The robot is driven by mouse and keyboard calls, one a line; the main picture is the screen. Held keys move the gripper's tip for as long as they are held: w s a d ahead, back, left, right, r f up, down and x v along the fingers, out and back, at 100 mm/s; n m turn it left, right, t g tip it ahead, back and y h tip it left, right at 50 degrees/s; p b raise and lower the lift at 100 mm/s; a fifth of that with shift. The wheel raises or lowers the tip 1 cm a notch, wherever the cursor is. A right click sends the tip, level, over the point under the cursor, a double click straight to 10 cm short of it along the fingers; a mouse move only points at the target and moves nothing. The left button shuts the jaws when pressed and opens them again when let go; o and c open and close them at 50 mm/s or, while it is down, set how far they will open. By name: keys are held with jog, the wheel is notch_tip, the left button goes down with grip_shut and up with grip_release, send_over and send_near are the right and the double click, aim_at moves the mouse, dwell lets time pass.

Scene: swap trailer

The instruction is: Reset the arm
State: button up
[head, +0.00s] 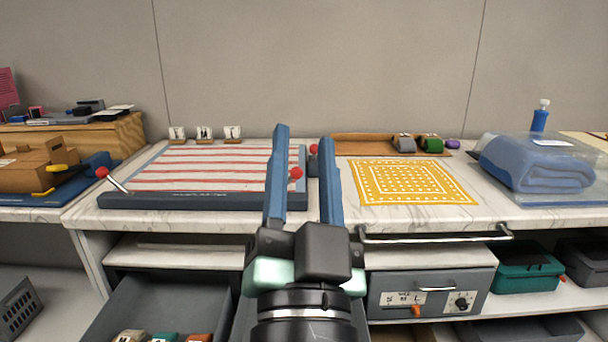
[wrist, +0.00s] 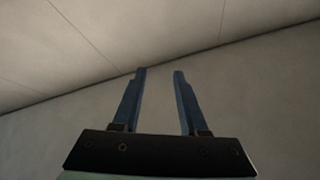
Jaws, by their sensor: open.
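My gripper (head: 303,165) stands raised in the middle of the head view, in front of the counter, with its two blue fingers pointing up. The fingers are apart and nothing is between them. In the wrist view my gripper (wrist: 157,75) is also open and empty, against bare wall and ceiling panels. It hides part of the counter's middle and the right edge of the striped board.
On the counter (head: 320,221) lie a red-striped cloth on a blue board (head: 190,201) with red-knobbed levers and a yellow patterned cloth (head: 412,183). Below are an open drawer (head: 165,300) and a grey control box (head: 432,292).

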jog(key=s+r+n+t, duration=0.3)
jog(key=s+r+n, duration=0.35)
jog(key=r, duration=0.85)
notch_tip(320, 180, up, 27)
jog(key=m+p, duration=0.2)
jog(key=p, duration=2.6)
jog(key=shift+s, duration=0.45)
jog(key=shift+d, duration=0.1)
